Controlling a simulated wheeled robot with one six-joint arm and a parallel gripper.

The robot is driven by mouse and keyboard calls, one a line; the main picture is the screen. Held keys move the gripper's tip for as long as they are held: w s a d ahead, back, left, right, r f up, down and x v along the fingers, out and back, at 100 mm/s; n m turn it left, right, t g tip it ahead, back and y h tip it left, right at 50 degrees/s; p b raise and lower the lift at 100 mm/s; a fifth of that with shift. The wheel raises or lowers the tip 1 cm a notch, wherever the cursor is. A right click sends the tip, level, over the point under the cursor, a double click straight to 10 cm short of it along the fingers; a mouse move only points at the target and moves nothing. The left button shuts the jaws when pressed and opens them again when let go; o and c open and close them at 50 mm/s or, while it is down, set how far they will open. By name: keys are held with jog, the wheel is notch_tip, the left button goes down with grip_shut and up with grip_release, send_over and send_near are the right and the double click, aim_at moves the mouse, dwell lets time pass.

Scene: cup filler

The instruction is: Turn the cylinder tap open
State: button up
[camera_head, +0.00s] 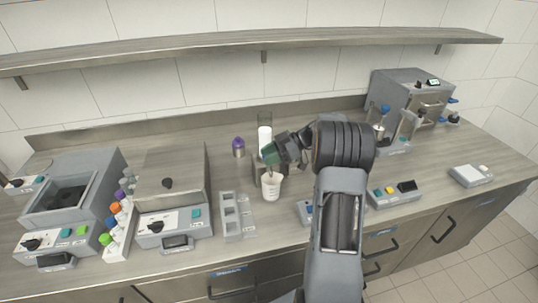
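A clear upright cylinder (265,137) with white contents stands at the back of the bench, left of my arm. A whitish cup (271,187) stands in front of and below it. My gripper (270,153) is at the lower part of the cylinder, just above the cup. It covers the place between them, and no tap can be made out there. The fingers are small, dark and greenish, so whether they touch anything or how far they are apart cannot be told.
A grey rack (232,214) stands left of the cup, and a purple-capped bottle (239,147) behind it. Boxy machines (170,180) fill the left side. A control box (394,193) lies right of my arm. A shelf (250,41) runs above.

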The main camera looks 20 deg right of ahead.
jog(key=shift+c, duration=0.2)
grip_shut()
jog(key=shift+f+b, duration=0.1)
jog(key=shift+b, duration=0.2)
